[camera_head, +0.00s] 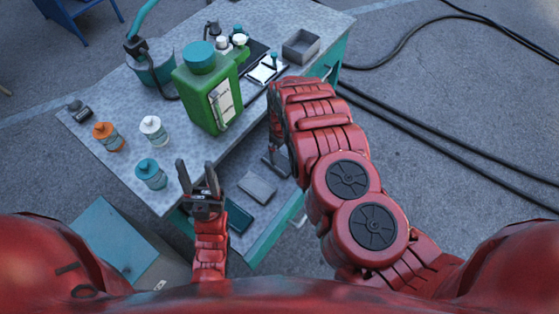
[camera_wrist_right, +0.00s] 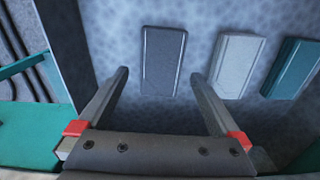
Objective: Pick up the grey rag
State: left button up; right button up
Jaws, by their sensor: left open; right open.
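In the right wrist view, three flat folded-looking pieces lie in a row on a speckled surface: a dark grey one (camera_wrist_right: 163,60), a light grey one (camera_wrist_right: 236,65) and a teal one (camera_wrist_right: 291,69). Which grey one is the rag I cannot tell for certain. My right gripper (camera_wrist_right: 159,74) is open and empty, its fingers pointing towards the dark grey piece. In the head view, a grey piece (camera_head: 257,186) and the teal piece (camera_head: 238,217) show on the lower shelf. My right gripper (camera_head: 276,163) is beyond them, partly hidden by my arm. My left gripper (camera_head: 196,166) is open and empty near the table's front edge.
The tabletop edge overhangs the lower shelf (camera_head: 262,233). Black cables (camera_head: 440,140) lie on the floor to the right.

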aim_at(279, 160)
jog(key=shift+s+f, duration=0.1)
jog(key=shift+f, duration=0.35)
jog(key=shift+w+a+f, duration=0.1)
jog(key=shift+w+f, duration=0.15)
jog(key=shift+f, duration=0.15)
jog(key=shift+w+a+f+p, duration=0.1)
jog(key=shift+a+f+p, duration=0.1)
jog(key=shift+f, duration=0.5)
jog(key=shift+a+f+p, duration=0.1)
jog(key=shift+a+f, duration=0.05)
jog(key=shift+f, duration=0.55)
jog(key=shift+f+b, duration=0.65)
jog(key=shift+f, duration=0.4)
jog(key=shift+c, duration=0.3)
jog(key=c, duration=1)
jog(key=shift+r, duration=0.15)
jog(key=shift+c, duration=0.2)
